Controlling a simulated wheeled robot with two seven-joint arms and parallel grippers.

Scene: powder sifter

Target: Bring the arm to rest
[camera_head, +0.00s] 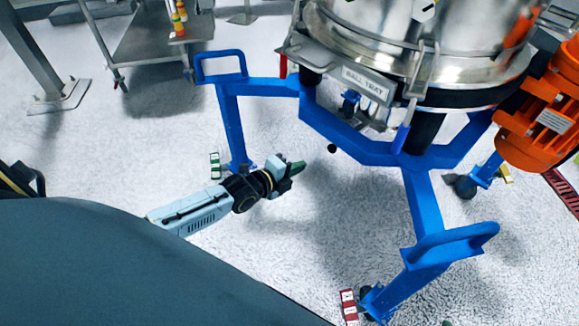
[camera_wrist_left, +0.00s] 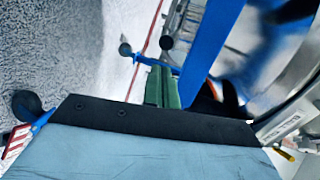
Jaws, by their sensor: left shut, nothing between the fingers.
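My left gripper (camera_head: 292,169) has green fingers and shows near the middle of the head view. Its fingers are shut together with nothing between them. It is held in front of the blue frame of the sifter (camera_head: 345,135), and no contact with the frame shows. In the left wrist view the shut green fingers (camera_wrist_left: 162,86) point up the picture, with a blue frame bar (camera_wrist_left: 212,45) just right of them. My right gripper is in neither view.
The steel sifter body (camera_head: 400,40) stands on the blue frame, with an orange motor (camera_head: 540,115) at the right. A blue handle (camera_head: 450,240) juts toward me. A steel cart (camera_head: 150,42) stands at the back left. The pale floor (camera_head: 120,150) at left is largely clear.

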